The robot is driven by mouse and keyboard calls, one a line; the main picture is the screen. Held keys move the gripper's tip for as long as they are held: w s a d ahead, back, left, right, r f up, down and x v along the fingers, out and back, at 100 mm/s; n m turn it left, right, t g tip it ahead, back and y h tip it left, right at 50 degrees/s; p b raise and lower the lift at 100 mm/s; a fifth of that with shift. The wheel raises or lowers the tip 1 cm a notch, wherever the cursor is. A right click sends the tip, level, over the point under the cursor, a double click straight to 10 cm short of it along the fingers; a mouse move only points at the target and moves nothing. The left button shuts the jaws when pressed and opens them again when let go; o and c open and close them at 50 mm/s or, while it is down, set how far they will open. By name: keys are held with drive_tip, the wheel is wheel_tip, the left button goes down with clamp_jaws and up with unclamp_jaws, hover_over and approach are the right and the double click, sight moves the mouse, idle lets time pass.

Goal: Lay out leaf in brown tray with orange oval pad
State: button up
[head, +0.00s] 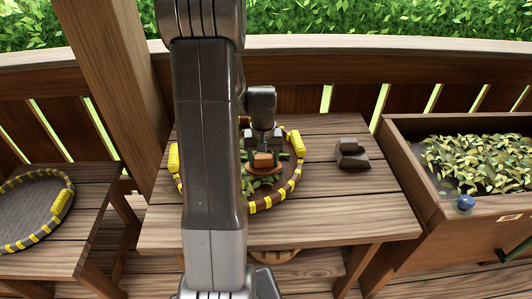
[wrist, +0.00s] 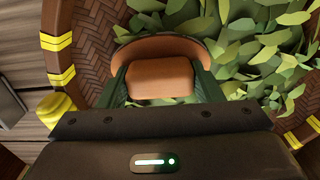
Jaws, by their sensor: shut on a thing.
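The round brown woven tray (head: 267,204) with yellow bands and yellow handles stands on the middle wooden table, partly hidden behind my arm. Its rim also shows in the wrist view (wrist: 53,42). Green leaf (wrist: 265,55) lies loose in it, mostly right of the pad, with bare weave at the left. My gripper (head: 263,149) is over the tray, shut on the block-shaped grip of the orange oval pad (head: 263,169). In the wrist view, the pad (wrist: 160,78) sits between the green fingers, beside and partly over leaf. I cannot tell whether its underside touches the leaf.
A dark block-like object (head: 351,154) sits on the table right of the tray. A second yellow-banded tray (head: 28,207) lies on the left table. A railing runs behind.

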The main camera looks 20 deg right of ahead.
drive_tip(key=a, duration=0.5)
drive_tip(key=s+a, duration=0.1)
drive_tip(key=a, duration=0.2)
drive_tip(key=shift+s+b, duration=0.1)
drive_tip(key=shift+b, duration=0.2)
wheel_tip(320, 180, up, 9)
drive_tip(key=p, duration=0.6)
drive_tip(key=shift+p, duration=0.4)
drive_tip(key=shift+d, duration=0.1)
